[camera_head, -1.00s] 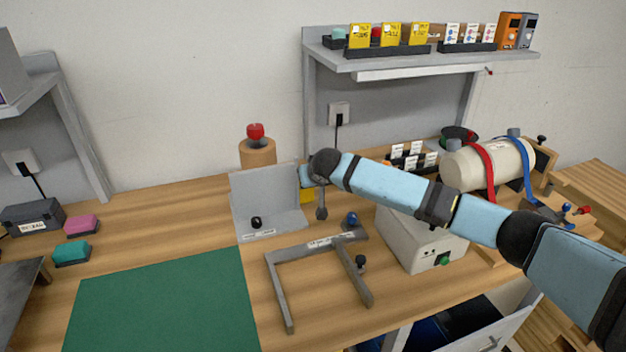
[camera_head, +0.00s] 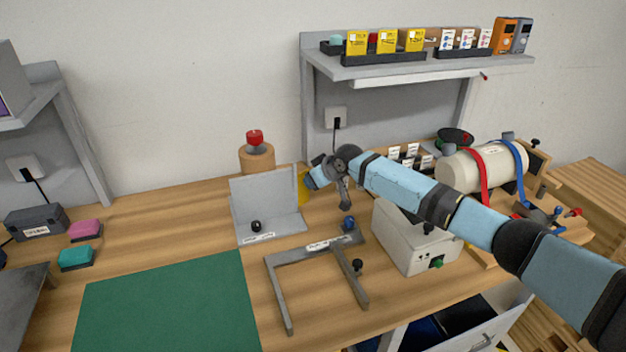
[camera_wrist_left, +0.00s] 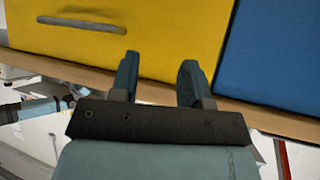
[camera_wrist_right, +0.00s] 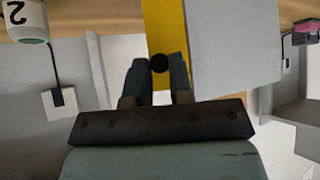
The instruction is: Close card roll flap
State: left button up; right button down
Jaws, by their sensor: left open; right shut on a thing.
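My right gripper (camera_wrist_right: 158,80) is shut on a small black knob (camera_wrist_right: 159,63) in front of a yellow strip (camera_wrist_right: 160,25). In the head view the yellow piece (camera_head: 303,186) is mostly hidden behind the grey upright plate (camera_head: 264,200) and my right gripper (camera_head: 313,181). I cannot tell whether this yellow piece is the flap. A pale roll (camera_head: 487,171) with a red and a blue strap lies at the right of the bench.
A brown cylinder (camera_head: 257,160) with a red top stands behind the grey plate. A grey U-shaped frame (camera_head: 281,290) and a white box (camera_head: 400,240) stand to the front and right. A green mat (camera_head: 170,305) lies clear at the left. A shelf (camera_head: 420,68) overhangs the back.

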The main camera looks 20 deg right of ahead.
jog(key=w+n+g+y+b, duration=0.1)
jog(key=n+g+b, duration=0.1)
jog(key=b, duration=0.4)
jog(key=w+n+g+y+b, duration=0.2)
jog(key=n+b, duration=0.3)
jog(key=b, duration=0.1)
jog(key=w+n+g+y+b, duration=0.1)
jog(key=w+n+g+b, duration=0.1)
jog(key=n+b, duration=0.2)
jog(key=shift+d+r+g+y+b, duration=0.15)
jog(key=shift+r+g+y+b, duration=0.2)
jog(key=shift+b, duration=0.7)
jog(key=c, duration=1.5)
grip_release()
jog(key=shift+d+p, duration=0.1)
jog(key=shift+p, duration=0.2)
jog(key=shift+c, duration=0.2)
jog(key=shift+o, duration=1.2)
jog(key=shift+w+d+f, duration=0.1)
jog(key=shift+w+f, duration=0.1)
jog(key=shift+f, duration=0.05)
pick_arm(q)
notch_tip(320, 180, down, 10)
jog(key=w+d, duration=0.1)
jog(key=shift+w+d+p, duration=0.15)
jog(key=shift+d+p, duration=0.05)
jog(key=shift+p, duration=0.15)
pick_arm(e)
jog(key=v, duration=0.7)
jog(key=shift+r, duration=0.35)
